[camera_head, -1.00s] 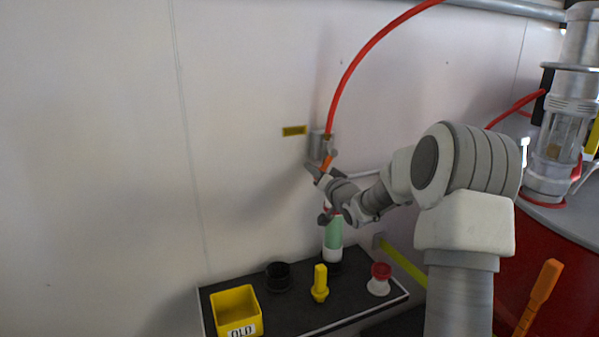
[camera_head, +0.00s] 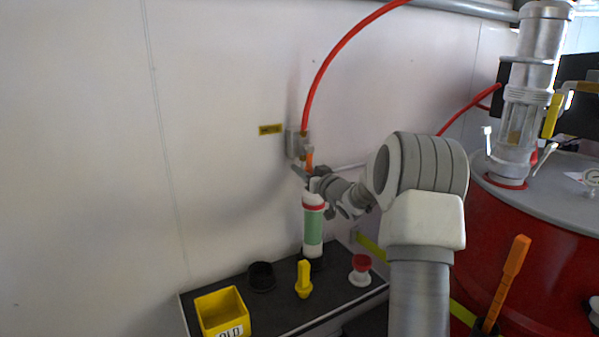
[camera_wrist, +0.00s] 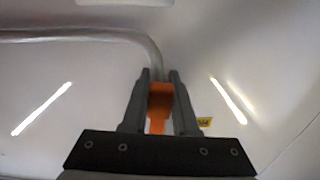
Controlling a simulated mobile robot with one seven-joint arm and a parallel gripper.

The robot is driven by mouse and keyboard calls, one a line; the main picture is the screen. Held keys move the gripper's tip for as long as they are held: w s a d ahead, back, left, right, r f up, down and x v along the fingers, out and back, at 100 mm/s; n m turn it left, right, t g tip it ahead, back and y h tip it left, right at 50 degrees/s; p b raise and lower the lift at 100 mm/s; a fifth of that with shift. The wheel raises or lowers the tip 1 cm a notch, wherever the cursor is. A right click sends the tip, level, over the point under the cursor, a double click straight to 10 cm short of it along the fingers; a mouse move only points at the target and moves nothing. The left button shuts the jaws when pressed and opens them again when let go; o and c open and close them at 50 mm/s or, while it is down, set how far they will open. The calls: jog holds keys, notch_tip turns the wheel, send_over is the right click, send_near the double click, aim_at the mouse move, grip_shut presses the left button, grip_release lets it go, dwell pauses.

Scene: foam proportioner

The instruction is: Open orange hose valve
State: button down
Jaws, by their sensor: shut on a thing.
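The orange hose (camera_head: 329,62) runs down the wall to a grey metal valve (camera_head: 294,145). A short orange valve handle (camera_head: 310,159) hangs below the valve body. My gripper (camera_head: 311,172) is at this handle, just above the green and white bottle. In the wrist view, the two dark fingers of my gripper (camera_wrist: 160,82) are closed on the orange handle (camera_wrist: 159,104), which shows between them. The contact itself is small and partly hidden in the head view.
A red drum (camera_head: 530,255) stands right.

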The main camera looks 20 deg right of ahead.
jog(key=shift+d, duration=0.15)
dwell(0.3)
jog(key=c, duration=0.7)
grip_release()
jog(key=s+p, duration=0.1)
jog(key=s, duration=0.4)
jog(key=s+d+p, duration=0.1)
jog(key=s, duration=0.5)
jog(key=s+d+p, duration=0.1)
jog(key=s, duration=0.5)
jog(key=shift+s, duration=0.15)
jog(key=shift+a, duration=0.1)
